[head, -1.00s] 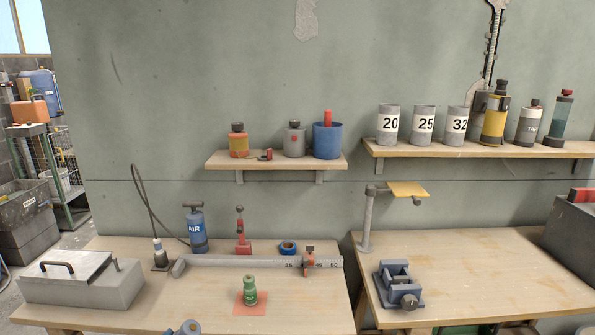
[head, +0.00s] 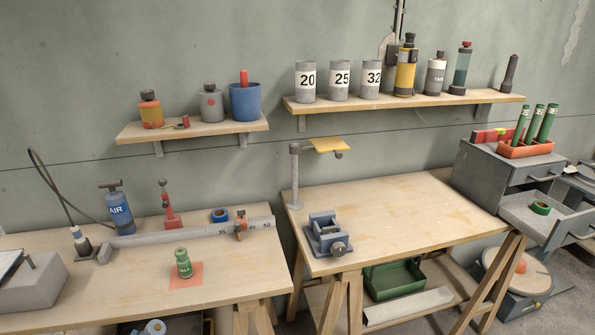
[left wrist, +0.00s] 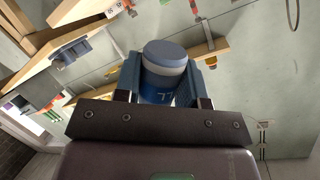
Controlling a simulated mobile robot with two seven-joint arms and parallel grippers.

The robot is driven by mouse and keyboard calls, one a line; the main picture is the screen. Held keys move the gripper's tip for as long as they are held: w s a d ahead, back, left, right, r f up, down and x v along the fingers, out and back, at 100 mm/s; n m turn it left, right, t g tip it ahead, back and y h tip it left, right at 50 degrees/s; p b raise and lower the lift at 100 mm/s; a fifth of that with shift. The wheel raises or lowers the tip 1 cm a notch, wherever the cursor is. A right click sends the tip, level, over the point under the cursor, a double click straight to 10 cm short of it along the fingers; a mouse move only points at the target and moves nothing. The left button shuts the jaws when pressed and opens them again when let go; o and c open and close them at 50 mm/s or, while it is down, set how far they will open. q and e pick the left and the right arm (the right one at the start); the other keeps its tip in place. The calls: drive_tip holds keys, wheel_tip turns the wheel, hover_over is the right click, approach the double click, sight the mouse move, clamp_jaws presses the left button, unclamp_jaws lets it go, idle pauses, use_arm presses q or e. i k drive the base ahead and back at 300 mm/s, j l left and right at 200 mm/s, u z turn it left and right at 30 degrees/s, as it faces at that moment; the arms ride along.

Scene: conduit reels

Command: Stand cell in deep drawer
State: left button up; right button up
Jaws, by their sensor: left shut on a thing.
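In the left wrist view my left gripper (left wrist: 169,82) is shut on a blue cylinder with a pale band and a grey-blue top, the cell (left wrist: 168,57). Its lower part is hidden behind the gripper body. In the head view a grey drawer cabinet (head: 480,178) stands at the right. One drawer (head: 562,228) is pulled out and holds a green tape roll (head: 541,208). I cannot tell which drawer is the deep one. Neither gripper shows in the head view.
An orange tray (head: 526,151) with green tubes sits on the cabinet. A blue-grey vise (head: 328,236) and a post with a yellow plate (head: 328,145) stand on the right bench (head: 400,215), otherwise largely clear. A green bin (head: 393,281) is below. Shelves hold cans and bottles.

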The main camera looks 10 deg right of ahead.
sight(537, 226)
drive_tip(key=i+l+z, duration=0.1)
drive_tip(key=l+z, duration=0.25)
drive_tip(key=i+l+z, duration=0.15)
drive_tip(key=z, duration=0.25)
drive_tip(key=i+l+z, duration=0.25)
drive_tip(key=i+l, duration=0.35)
drive_tip(key=i, duration=0.05)
